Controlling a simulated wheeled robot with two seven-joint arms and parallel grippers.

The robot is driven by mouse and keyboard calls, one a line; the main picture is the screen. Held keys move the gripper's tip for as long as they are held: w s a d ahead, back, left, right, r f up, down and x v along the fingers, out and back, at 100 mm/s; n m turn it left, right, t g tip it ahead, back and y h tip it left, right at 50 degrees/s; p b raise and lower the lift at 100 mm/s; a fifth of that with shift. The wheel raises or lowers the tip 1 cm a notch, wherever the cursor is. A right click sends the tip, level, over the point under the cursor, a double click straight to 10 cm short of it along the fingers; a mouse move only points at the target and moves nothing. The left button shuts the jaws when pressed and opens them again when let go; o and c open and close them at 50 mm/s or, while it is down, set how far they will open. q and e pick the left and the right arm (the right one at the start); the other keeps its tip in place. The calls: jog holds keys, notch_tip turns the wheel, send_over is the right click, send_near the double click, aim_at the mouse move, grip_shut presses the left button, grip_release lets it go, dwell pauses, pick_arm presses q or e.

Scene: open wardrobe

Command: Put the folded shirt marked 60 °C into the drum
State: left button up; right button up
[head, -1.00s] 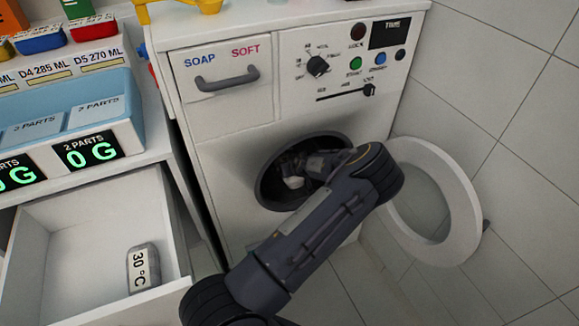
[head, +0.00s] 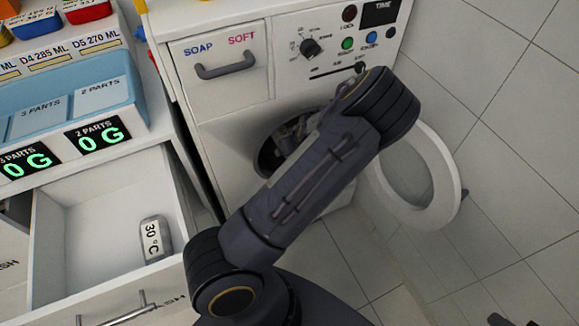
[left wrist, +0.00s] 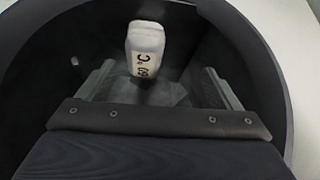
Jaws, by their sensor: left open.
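The folded shirt marked 60 °C (left wrist: 147,48) is a small white block with black print. In the left wrist view it is inside the dark drum (left wrist: 45,75), just beyond and between my fingertips. My left gripper (left wrist: 157,75) is open, with one finger on either side and a visible gap to each. In the head view my left arm crosses in front of the drum opening (head: 267,158), and hides most of the gripper and the shirt. My right gripper is not in view.
The round washer door (head: 447,165) stands open at the right. An open drawer (head: 85,215) at the left holds a block marked 30 °C (head: 155,240). The SOAP/SOFT drawer (head: 222,62) is shut. A blue tray with 0 G displays (head: 98,135) stands on the left counter.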

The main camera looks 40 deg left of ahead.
pick_arm(q)
jog(key=s+d+r+m+t+h, duration=0.1)
jog(key=s+d+r+m+h, duration=0.1)
jog(key=s+d+r+h, duration=0.55)
jog(key=s+d+r+m+h, duration=0.2)
jog(key=s+d+r, duration=0.2)
jog(key=d+r, duration=0.45)
jog(key=s+d+r+m+t, duration=0.1)
jog(key=s+r+m, duration=0.6)
jog(key=s, duration=0.7)
notch_tip(320, 180, up, 2)
jog(key=shift+d+r+m+t, duration=0.1)
jog(key=shift+d+m+t, duration=0.2)
jog(key=shift+t, duration=0.1)
